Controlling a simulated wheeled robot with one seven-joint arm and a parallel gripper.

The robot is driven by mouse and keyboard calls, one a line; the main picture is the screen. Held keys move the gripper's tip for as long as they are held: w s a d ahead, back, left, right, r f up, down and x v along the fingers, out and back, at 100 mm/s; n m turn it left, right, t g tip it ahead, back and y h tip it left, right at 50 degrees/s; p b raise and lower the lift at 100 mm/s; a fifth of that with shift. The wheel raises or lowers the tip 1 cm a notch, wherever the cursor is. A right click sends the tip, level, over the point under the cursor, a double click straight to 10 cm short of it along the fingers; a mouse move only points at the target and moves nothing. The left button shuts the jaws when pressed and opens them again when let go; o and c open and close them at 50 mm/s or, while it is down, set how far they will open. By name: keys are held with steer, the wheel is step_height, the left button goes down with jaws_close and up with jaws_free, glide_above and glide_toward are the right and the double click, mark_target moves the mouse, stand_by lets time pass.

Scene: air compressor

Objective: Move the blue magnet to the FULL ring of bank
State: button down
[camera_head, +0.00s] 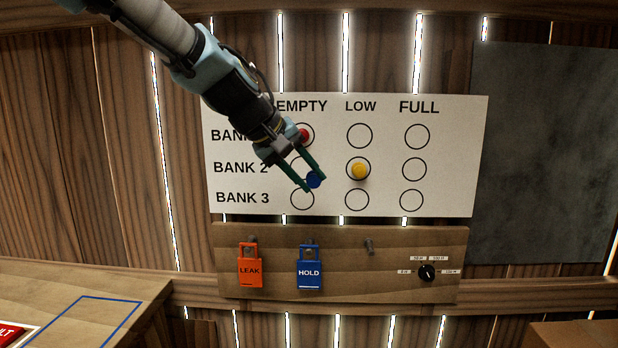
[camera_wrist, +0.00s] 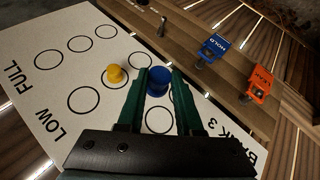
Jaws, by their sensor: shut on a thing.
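The blue magnet (camera_head: 314,180) is between the fingers of my gripper (camera_head: 315,184), which is shut on it. In the head view it appears over the EMPTY column, between the BANK 2 and BANK 3 rings. The blue magnet (camera_wrist: 157,78) also shows between the fingertips (camera_wrist: 160,88) in the wrist view. I cannot tell whether it touches the white board (camera_head: 450,150). The FULL rings of BANK 1 (camera_head: 417,136), BANK 2 (camera_head: 414,169) and BANK 3 (camera_head: 411,199) are empty. My fingers partly cover the EMPTY column.
A yellow magnet (camera_head: 360,170) sits in the LOW ring of BANK 2. A red magnet (camera_head: 303,135) sits at the EMPTY ring of BANK 1, partly hidden. Below hang an orange LEAK tag (camera_head: 250,270) and a blue HOLD tag (camera_head: 310,273), beside a bare peg and a black knob (camera_head: 427,272).

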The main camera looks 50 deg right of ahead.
steer(key=s+d+f+p, duration=0.4)
steer(key=s+d, duration=0.3)
steer(key=s, duration=0.2)
steer(key=s+d+f+p, duration=0.4)
steer(key=s+d, duration=0.3)
steer(key=s, duration=0.3)
steer(key=shift+p, duration=0.85)
stand_by(1.9)
steer(key=shift+w+d, duration=0.1)
steer(key=shift+w+d+p, duration=0.3)
steer(key=shift+w+d, duration=0.45)
steer(key=shift+d, duration=0.25)
steer(key=shift+w+d+p, duration=0.25)
steer(key=shift+w+d, duration=0.5)
steer(key=shift+d, duration=0.3)
steer(key=shift+w+d+p, duration=0.3)
steer(key=shift+w+d, duration=0.45)
steer(key=shift+d, duration=0.25)
steer(key=shift+w+d, duration=0.1)
steer(key=shift+d, duration=0.05)
steer(key=shift+b, duration=0.3)
